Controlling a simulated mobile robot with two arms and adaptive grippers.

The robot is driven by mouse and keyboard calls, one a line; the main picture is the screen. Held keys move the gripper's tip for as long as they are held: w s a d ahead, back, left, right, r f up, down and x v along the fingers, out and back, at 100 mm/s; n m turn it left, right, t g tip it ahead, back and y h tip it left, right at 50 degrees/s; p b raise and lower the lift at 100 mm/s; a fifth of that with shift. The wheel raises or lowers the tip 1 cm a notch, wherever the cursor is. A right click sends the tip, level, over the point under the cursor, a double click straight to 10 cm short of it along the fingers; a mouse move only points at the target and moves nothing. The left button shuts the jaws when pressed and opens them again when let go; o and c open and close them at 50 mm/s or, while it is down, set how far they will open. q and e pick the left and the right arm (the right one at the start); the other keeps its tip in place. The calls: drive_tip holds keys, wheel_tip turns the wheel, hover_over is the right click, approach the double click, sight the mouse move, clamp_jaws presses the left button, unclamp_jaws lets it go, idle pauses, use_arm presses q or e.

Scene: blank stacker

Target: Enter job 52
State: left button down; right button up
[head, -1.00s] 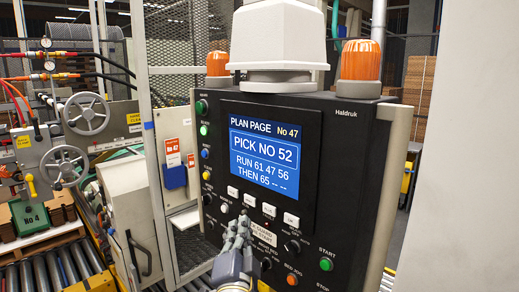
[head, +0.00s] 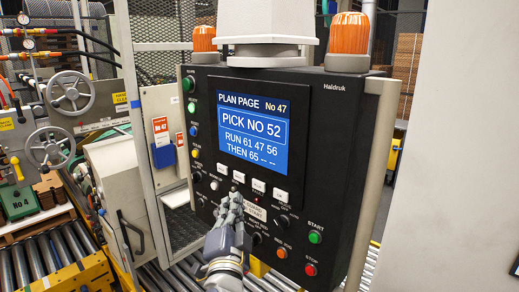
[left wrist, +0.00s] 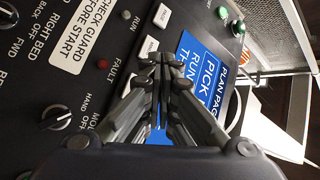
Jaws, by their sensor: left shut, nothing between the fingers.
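The control panel (head: 340,130) is black and faces me at an angle. Its blue screen (head: 252,130) reads "PLAN PAGE No 47", "PICK NO 52", "RUN 61 47 56", "THEN 65 -- --". A row of white keys, one of them this key (head: 258,186), sits below the screen. My left gripper (head: 236,197) is shut and empty, with its fingertips just below the left-middle keys. In the left wrist view the fingertips (left wrist: 160,60) are close to a white key (left wrist: 149,47); I cannot tell whether they touch it. My right gripper is not in view.
A green START button (head: 315,236) and a red button (head: 310,270) are at the panel's lower right. Selector knobs and a "CHECK GUARD BEFORE START" label (left wrist: 85,38) lie beside the gripper. A roller conveyor (head: 45,262) is at lower left.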

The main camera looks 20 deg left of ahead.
sight(281, 195)
use_arm(q)
drive_tip(key=d+f+n+t+h, duration=0.1)
drive_tip(key=d+f+t+h, duration=0.1)
drive_tip(key=d+h, duration=0.95)
drive_tip(key=s+d+r+n+t+h, duration=0.2)
drive_tip(key=s+d+r+n+h, duration=0.15)
drive_tip(key=n, duration=0.35)
drive_tip(key=s+a+n+y, duration=0.1)
drive_tip(key=a+n+y, duration=0.4)
drive_tip(key=n, duration=0.5)
drive_tip(key=s+a+f+n+y, duration=0.1)
drive_tip(key=a+n+y, duration=0.4)
drive_tip(key=n+y, duration=0.3)
drive_tip(key=n, duration=0.3)
drive_tip(key=shift+s+a+t+b, duration=0.3)
drive_tip(key=shift+a+t, duration=0.05)
drive_tip(key=shift+t, duration=0.05)
drive_tip(key=shift+w, duration=0.15)
drive_tip(key=w+d, duration=0.3)
drive_tip(key=w, duration=0.5)
drive_tip(key=shift+b, duration=0.4)
